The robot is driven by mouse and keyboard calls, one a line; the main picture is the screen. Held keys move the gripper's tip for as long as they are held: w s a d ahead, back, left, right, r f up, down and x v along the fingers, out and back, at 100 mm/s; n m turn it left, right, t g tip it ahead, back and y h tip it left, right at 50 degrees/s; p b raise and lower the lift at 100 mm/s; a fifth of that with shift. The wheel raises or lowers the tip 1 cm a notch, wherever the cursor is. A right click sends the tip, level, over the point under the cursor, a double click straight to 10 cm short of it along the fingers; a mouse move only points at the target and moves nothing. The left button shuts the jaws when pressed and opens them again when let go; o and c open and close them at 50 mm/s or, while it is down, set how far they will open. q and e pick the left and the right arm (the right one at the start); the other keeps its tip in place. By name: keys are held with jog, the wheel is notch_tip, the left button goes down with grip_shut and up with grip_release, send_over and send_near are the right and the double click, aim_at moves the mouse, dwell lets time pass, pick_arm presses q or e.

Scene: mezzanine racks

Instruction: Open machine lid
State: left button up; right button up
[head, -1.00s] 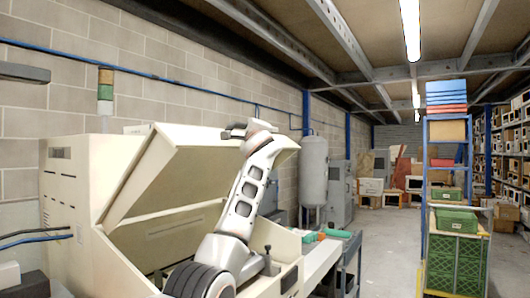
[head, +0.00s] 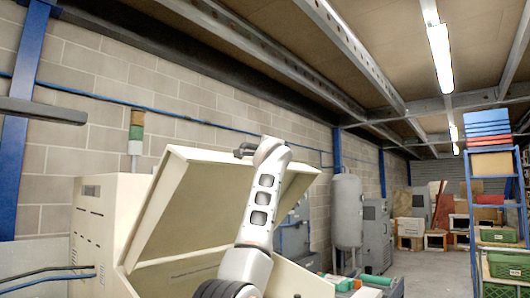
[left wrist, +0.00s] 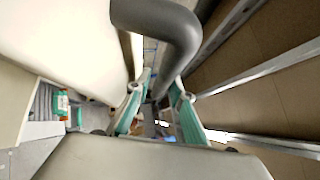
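The cream machine (head: 100,225) stands at the left in the head view. Its lid (head: 215,195) is raised and tilted, with the space below it open. My left arm reaches up in front of the lid, and my left gripper (head: 245,152) is at the lid's upper edge, small and partly hidden by the wrist. The exact contact is hard to see. My right gripper is in neither view.
A grey tank (head: 347,212) and grey cabinets (head: 376,235) stand beyond the machine. A blue rack (head: 475,210) with boxes and green crates (head: 508,264) is at the right. A dark bar (head: 40,110) juts in at the left. Floor is clear before the rack.

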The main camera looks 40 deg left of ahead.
pick_arm(q)
jog(key=shift+s+d, duration=0.1)
dwell(0.3)
jog(key=v, duration=1.1)
jog(key=shift+s+d, duration=0.25)
jog(key=shift+s, duration=0.05)
